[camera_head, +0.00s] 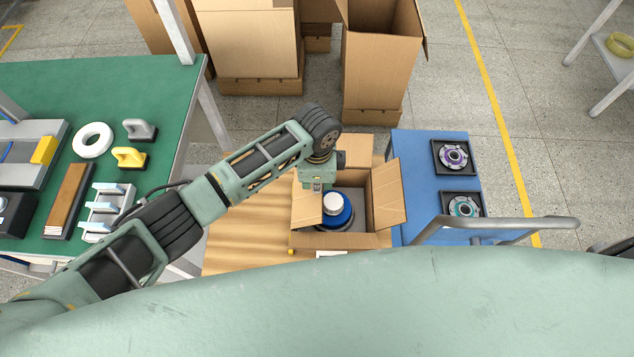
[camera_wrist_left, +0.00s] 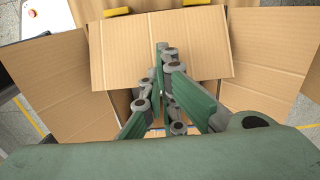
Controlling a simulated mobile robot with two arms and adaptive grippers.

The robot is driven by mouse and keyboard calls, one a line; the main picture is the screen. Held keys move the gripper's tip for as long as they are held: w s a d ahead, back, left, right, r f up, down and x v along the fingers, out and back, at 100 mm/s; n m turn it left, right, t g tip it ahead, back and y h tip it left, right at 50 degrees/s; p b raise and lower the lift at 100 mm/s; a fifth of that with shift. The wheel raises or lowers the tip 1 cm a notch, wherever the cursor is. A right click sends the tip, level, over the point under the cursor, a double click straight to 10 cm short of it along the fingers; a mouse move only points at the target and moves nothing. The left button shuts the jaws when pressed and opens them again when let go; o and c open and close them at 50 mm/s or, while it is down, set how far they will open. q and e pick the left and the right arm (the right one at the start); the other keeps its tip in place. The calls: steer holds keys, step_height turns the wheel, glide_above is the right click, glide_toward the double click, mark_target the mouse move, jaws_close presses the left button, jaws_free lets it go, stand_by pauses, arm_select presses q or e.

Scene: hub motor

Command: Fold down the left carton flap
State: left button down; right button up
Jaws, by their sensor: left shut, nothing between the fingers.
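The open brown carton (camera_head: 384,238) stands on a wooden surface with its flaps up or outward. Its left flap (camera_head: 306,210) shows at the carton's left side, partly behind my gripper. In the left wrist view, the left flap (camera_wrist_left: 115,55) appears as the wide panel behind my fingers. My left gripper (camera_head: 318,189) is shut and empty, pointing down at the carton's left side, close to this flap; I cannot tell whether it touches. It also shows in the left wrist view (camera_wrist_left: 163,50). A blue hub motor with a white cap (camera_head: 334,207) sits inside the carton. My right gripper is out of view.
The carton's right flap (camera_head: 390,191) leans outward toward a blue table (camera_head: 425,150) with dark trays. A green workbench (camera_head: 150,80) with tools stands at the left. Tall cartons (camera_head: 380,55) stand behind. A metal rail (camera_head: 500,222) lies at right front.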

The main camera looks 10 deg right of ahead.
arm_select(q)
steer(key=shift+a+f+b, duration=0.15)
steer(key=shift+f+b, duration=0.6)
steer(key=shift+f, duration=0.6)
steer(key=shift+a+f+b, duration=0.1)
steer(key=shift+f+b, duration=0.65)
steer(key=shift+f, duration=0.55)
steer(key=shift+r, duration=0.25)
steer(key=r+p, duration=0.2)
steer(key=p, duration=0.1)
steer(key=r+p, duration=0.3)
steer(key=shift+a+r, duration=0.2)
steer(key=shift+r, duration=0.1)
step_height(320, 180, up, 3)
steer(key=shift+d+f+p, duration=0.15)
steer(key=shift+f+p, duration=0.05)
steer(key=shift+p, duration=1)
steer(key=shift+d+r+p, duration=0.15)
steer(key=shift+r+p, duration=0.25)
steer(key=shift+r, duration=0.05)
steer(key=shift+d, duration=0.1)
